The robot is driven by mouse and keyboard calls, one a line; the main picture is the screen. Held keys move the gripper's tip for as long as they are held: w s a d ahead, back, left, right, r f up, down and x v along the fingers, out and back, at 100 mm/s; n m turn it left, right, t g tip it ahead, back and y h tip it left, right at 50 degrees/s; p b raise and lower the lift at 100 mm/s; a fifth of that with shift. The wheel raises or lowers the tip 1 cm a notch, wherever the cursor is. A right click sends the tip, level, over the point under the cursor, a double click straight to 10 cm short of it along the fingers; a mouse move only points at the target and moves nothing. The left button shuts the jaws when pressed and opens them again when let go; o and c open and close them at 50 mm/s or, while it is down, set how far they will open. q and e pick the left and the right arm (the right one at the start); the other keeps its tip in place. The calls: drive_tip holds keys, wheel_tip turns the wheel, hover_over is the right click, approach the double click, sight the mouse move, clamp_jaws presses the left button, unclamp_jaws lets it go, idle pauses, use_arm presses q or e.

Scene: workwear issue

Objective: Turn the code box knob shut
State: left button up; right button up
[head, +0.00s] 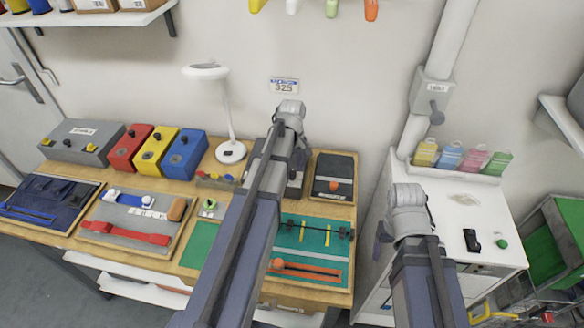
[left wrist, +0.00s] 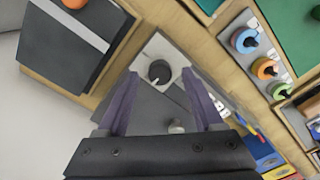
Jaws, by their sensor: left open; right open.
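A grey box with a black round knob (left wrist: 160,72) on a pale top plate shows between my left fingers in the left wrist view; I take it as the code box. My left gripper (left wrist: 159,80) is open, its purple fingers on either side of the knob, apart from it as far as I can see. A small pale round part (left wrist: 177,127) sits nearer the palm. In the head view my left arm hides most of this box (head: 294,186) and its knob. My right gripper (head: 382,238) is open and empty, before the white cabinet.
A black case with an orange ball (head: 333,185) stands right of the box. Red (head: 128,150), yellow and blue boxes and a lamp (head: 231,150) stand left. A green mat (head: 310,235) with tools lies in front. The white cabinet (head: 445,205) is at right.

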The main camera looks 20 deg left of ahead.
sight(292, 172)
use_arm(q)
wheel_tip(292, 172, up, 7)
drive_tip(key=p, duration=0.6)
drive_tip(key=shift+f, duration=0.15)
use_arm(e)
wheel_tip(292, 172, up, 7)
drive_tip(key=shift+f, duration=0.15)
